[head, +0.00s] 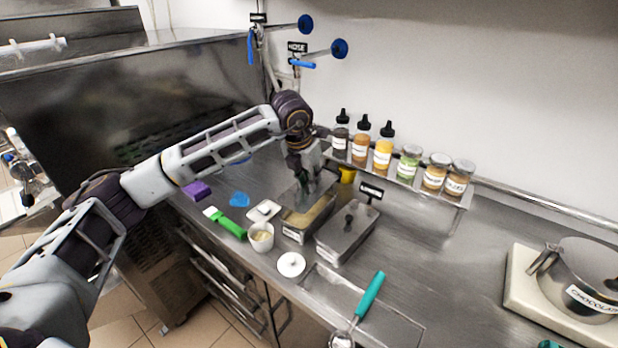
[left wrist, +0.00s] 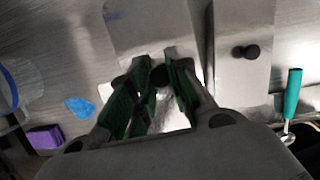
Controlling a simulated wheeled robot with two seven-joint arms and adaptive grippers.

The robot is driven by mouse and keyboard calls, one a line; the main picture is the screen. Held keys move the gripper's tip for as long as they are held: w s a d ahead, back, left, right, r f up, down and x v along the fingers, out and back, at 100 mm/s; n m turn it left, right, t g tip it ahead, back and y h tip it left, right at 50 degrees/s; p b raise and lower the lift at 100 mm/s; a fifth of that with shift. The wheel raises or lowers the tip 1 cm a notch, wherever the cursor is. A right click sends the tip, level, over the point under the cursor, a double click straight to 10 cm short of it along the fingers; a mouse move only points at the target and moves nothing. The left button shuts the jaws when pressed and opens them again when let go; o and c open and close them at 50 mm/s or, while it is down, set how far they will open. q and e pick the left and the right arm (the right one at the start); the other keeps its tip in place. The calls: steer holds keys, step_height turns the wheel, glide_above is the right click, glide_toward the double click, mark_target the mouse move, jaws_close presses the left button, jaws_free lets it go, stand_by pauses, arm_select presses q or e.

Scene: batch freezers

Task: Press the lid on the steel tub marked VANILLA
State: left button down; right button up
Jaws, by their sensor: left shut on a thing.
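My left gripper (head: 305,190) is over the back part of an open steel tub (head: 292,233) with pale yellow contents in the head view. In the left wrist view the gripper (left wrist: 158,82) is shut on the black knob (left wrist: 159,74) of a steel lid (left wrist: 140,30). The lid is above the tub, and yellow contents show in front of it in the head view. Whether it touches the rim is hidden by the gripper. The label on the tub's front is too small to read. My right gripper is not in view.
A second steel tub (head: 347,237) with its knobbed lid stands close on the right. A white cup (head: 261,238), white disc (head: 291,264), green-handled brush (head: 226,223) and blue cloth (head: 239,199) lie nearby. Bottles and jars (head: 383,150) line the back shelf.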

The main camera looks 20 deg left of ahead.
mark_target(307, 189)
arm_select(q)
steer(key=shift+f+b, duration=0.3)
steer(key=shift+f, duration=1)
steer(key=shift+f+b, duration=0.35)
steer(key=shift+f, duration=0.15)
step_height(307, 189, down, 2)
steer(key=shift+f+b, duration=0.1)
steer(key=shift+b, duration=0.8)
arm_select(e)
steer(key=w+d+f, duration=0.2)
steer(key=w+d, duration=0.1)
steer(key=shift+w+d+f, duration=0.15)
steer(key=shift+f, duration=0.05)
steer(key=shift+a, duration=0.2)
